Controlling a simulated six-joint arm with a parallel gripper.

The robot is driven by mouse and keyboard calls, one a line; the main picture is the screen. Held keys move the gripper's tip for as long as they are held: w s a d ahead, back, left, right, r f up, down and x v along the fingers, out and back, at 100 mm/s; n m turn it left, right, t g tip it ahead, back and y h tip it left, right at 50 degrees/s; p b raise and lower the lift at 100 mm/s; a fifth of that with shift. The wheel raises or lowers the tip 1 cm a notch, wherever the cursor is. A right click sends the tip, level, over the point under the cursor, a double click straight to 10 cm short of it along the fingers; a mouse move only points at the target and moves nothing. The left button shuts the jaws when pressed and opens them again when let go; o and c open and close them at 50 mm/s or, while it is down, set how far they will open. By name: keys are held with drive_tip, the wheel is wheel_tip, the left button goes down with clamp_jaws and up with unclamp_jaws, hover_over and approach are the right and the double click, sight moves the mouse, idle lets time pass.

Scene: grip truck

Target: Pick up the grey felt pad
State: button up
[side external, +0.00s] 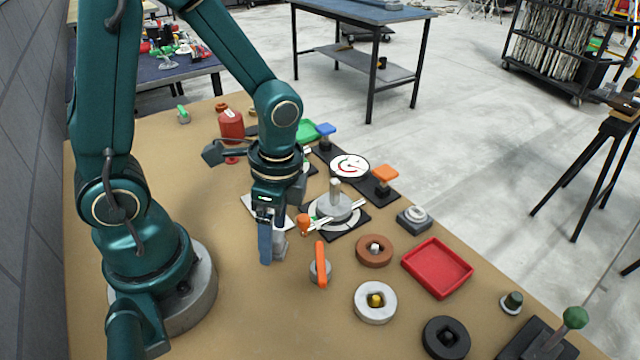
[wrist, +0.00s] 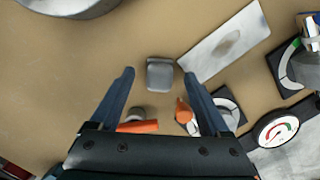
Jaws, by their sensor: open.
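The grey felt pad (wrist: 160,75) shows in the wrist view as a small grey block on the tan tabletop, between the tips of my fingers in the picture. In the side view the grey pad (side external: 280,243) is partly hidden behind a blue finger. My gripper (side external: 270,250) is open and points down at the pad. In the wrist view my gripper (wrist: 159,75) has its two fingers apart, with a gap on either side of the pad. I cannot tell how high the fingertips are above the table.
A pale smudged plate (wrist: 225,45) lies close to the pad. A small orange-topped piece (side external: 303,224) and an orange-handled tool (side external: 320,265) stand nearby. A dial gauge (side external: 349,166), a round grey fixture (side external: 334,207) and a red tray (side external: 437,268) lie to the right. The front left tabletop is clear.

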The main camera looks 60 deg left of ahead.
sight(274, 235)
drive_tip(key=shift+s+f, duration=0.1)
drive_tip(key=shift+f, duration=0.4)
clamp_jaws()
drive_tip(key=shift+r, duration=0.15)
drive_tip(key=shift+r, duration=0.4)
wheel_tip(274, 235, up, 3)
drive_tip(key=shift+r, duration=0.1)
drive_tip(key=s+a+r, duration=0.4)
drive_tip(key=a+r, duration=0.2)
drive_tip(key=a, duration=0.4)
drive_tip(key=shift+s+a+r, duration=0.35)
drive_tip(key=shift+s+r, duration=0.05)
